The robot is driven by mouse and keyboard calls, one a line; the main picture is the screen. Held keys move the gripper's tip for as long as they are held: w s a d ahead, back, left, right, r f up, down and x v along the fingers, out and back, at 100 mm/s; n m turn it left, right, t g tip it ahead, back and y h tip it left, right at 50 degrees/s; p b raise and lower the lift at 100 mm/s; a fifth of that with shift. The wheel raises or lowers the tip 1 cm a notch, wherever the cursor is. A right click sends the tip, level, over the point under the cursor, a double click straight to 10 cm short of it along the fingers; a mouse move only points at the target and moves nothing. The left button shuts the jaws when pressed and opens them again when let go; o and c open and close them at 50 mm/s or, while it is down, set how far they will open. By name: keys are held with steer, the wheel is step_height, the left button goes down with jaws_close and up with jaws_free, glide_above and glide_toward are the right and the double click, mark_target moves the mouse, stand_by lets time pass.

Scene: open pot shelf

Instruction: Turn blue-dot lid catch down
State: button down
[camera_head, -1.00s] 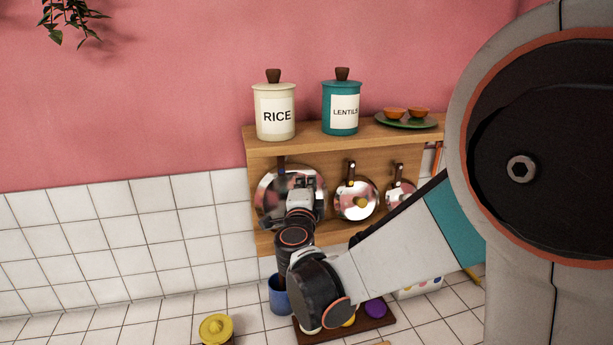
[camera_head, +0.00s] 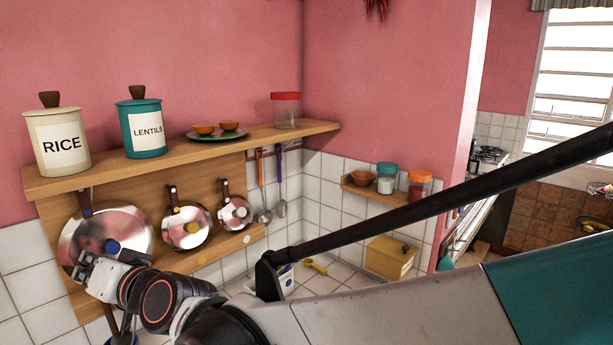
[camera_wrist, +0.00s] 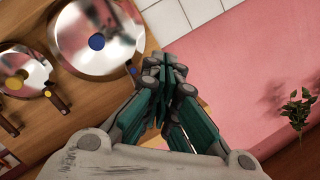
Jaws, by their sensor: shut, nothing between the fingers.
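The blue-dot lid (camera_head: 128,232) is a large shiny round lid on the wooden board at the left, partly behind my gripper. Its blue centre dot also shows in the wrist view (camera_wrist: 97,42). A dark catch with a blue mark (camera_head: 86,207) is at the lid's top edge; in the wrist view the blue-marked catch (camera_wrist: 131,71) is just left of my fingers, partly hidden by them. My gripper (camera_head: 86,262) is shut and empty, in front of the lid's lower part in the head view. The wrist view shows its closed fingers (camera_wrist: 162,72); contact with the catch cannot be told.
A yellow-dot lid (camera_head: 185,236) and a smaller lid (camera_head: 235,214) hang to the right. The shelf (camera_head: 270,133) above holds a rice jar (camera_head: 58,142), a lentils jar (camera_head: 141,128), a green plate with bowls and a red-topped jar (camera_head: 286,112). Utensils hang farther right.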

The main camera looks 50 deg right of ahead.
steer(key=s+d+f+n+g+h+b, duration=0.2)
steer(key=s+d+f+g, duration=0.2)
steer(key=s+f, duration=0.5)
steer(key=s+d+f+n+g+h+b, duration=0.2)
steer(key=s+d+f+n+g+b, duration=0.1)
steer(key=s+f, duration=0.7)
steer(key=s+d+g, duration=0.1)
steer(key=d, duration=0.1)
steer(key=shift+d+n+g, duration=0.3)
steer(key=shift+d, duration=0.1)
steer(key=shift+f, duration=0.1)
